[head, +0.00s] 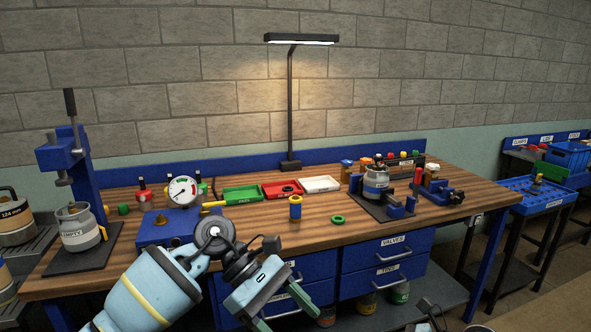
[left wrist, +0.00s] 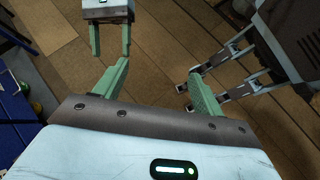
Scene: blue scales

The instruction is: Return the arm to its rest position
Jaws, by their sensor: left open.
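My left arm (head: 150,291) comes in from the lower left of the head view, bent in front of the workbench. My left gripper (head: 284,312) hangs in front of the blue drawers, its green fingers pointing down and right. In the left wrist view the left gripper (left wrist: 156,75) is open, with only bare floor showing between its fingers. My right gripper (left wrist: 110,42) shows at the top of that view, its two green fingers apart with nothing between them. In the head view only a small dark part at the bottom edge may belong to my right arm.
The wooden workbench (head: 330,228) bears a pressure gauge (head: 182,191), green, red and white trays, a grey canister (head: 376,183) in a fixture and a lamp (head: 291,105). A press (head: 75,150) stands at the left. Drawers (head: 386,251) lie below. Brown floor (left wrist: 60,60) is clear under the gripper.

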